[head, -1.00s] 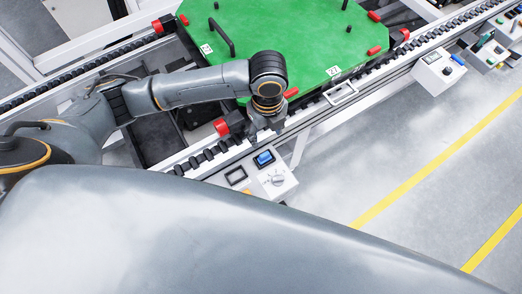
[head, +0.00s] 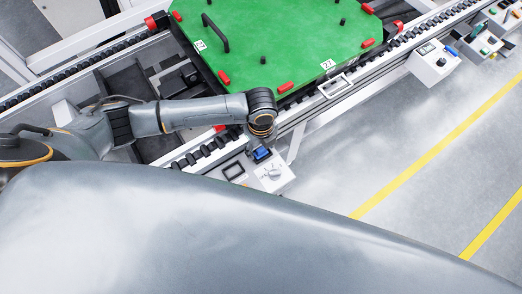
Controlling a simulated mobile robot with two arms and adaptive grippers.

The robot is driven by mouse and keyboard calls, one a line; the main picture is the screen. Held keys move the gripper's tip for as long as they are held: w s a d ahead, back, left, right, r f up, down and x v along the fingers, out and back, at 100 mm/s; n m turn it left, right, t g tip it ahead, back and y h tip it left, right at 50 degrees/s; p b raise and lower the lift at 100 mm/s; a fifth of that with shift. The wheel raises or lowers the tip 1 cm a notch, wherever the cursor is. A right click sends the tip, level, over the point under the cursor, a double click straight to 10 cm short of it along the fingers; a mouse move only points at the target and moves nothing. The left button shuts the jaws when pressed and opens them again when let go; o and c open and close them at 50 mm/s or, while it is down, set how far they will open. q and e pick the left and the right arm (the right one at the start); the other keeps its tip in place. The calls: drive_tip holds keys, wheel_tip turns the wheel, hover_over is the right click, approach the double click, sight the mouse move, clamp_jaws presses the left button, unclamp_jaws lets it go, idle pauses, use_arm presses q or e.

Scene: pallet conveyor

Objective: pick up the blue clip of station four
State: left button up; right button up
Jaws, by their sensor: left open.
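A blue piece (head: 262,154) sits on the white control box (head: 270,175) at the conveyor's near side; it looks like the blue clip, but no station number is readable. My left gripper (head: 258,146) is directly over it, pointing down, and partly hides it. The jaws are open; whether they touch the blue piece cannot be told. My right gripper is not in view.
A green pallet (head: 270,45) with red blocks, black pegs and a handle (head: 215,33) lies on the conveyor behind my arm. A white-framed bracket (head: 335,86) is on the conveyor's near rail. The floor right of the near box is clear.

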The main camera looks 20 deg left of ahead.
use_arm(q)
drive_tip(key=c, duration=1.1)
drive_tip(key=shift+c, duration=0.2)
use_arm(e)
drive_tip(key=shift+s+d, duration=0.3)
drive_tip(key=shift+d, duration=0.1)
